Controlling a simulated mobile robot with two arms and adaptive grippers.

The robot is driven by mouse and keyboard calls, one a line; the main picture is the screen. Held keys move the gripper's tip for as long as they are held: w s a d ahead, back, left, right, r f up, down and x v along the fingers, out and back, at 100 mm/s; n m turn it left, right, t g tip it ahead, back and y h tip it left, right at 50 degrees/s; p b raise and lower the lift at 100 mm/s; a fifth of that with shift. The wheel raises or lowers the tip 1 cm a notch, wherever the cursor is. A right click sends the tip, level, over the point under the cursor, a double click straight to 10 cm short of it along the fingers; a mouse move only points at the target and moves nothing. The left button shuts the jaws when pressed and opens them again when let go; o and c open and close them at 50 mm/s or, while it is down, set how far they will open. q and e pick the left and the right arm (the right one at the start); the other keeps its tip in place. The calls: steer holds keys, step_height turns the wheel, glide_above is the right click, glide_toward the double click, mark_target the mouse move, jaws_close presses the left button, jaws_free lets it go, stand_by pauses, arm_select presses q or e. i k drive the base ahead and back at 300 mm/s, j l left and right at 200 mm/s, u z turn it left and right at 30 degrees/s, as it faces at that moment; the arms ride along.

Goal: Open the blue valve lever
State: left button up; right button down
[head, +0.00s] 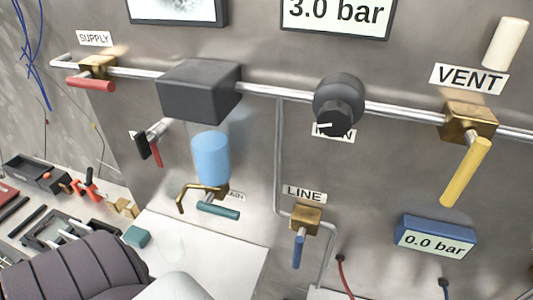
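The blue valve lever (299,251) hangs down from a brass valve body (306,218) low on the steel wall, right of the middle of the head view. A white LINE label (304,193) is just above it. A thin pipe comes down to the body on its left, and another leaves on its right and bends down. The lever points downward, across the pipe's run through the body. Neither of my grippers can be made out in the head view, and nothing is seen touching the lever.
A yellow lever (465,172) hangs under the VENT label, and a red lever (91,85) sits under SUPPLY. A teal lever (218,210) is left of the blue one. A blue gauge (434,238) reads 0.0 bar; a display (337,14) reads 3.0 bar.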

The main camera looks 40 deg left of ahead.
mark_target(300, 239)
steer(key=u, duration=0.9)
steer(key=k+j+u, duration=0.35)
steer(key=k+j, duration=0.2)
steer(key=k, duration=0.15)
